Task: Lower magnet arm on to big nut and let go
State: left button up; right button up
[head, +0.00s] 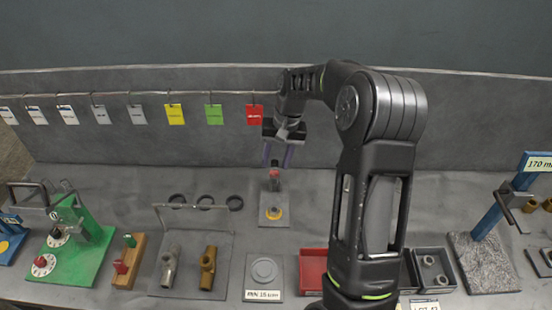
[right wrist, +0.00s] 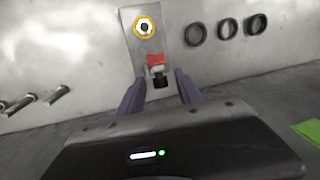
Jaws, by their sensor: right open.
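The magnet arm (head: 274,174), with a red part and a dark end, stands on a grey plate (head: 266,194) at the middle of the bench. In the right wrist view its red part (right wrist: 156,60) is just beyond my fingertips, with the dark end between them. Contact cannot be told. My left gripper is not in view.
Several black rings (head: 205,202) lie left of the plate. A stand with pipe fittings (head: 208,265), a green fixture (head: 75,250), a red tray (head: 313,268) and a grey bin (head: 432,268) are around. Coloured tags hang on a rail behind.

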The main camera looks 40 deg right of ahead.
grip_shut()
dwell(0.3)
dwell(1.1)
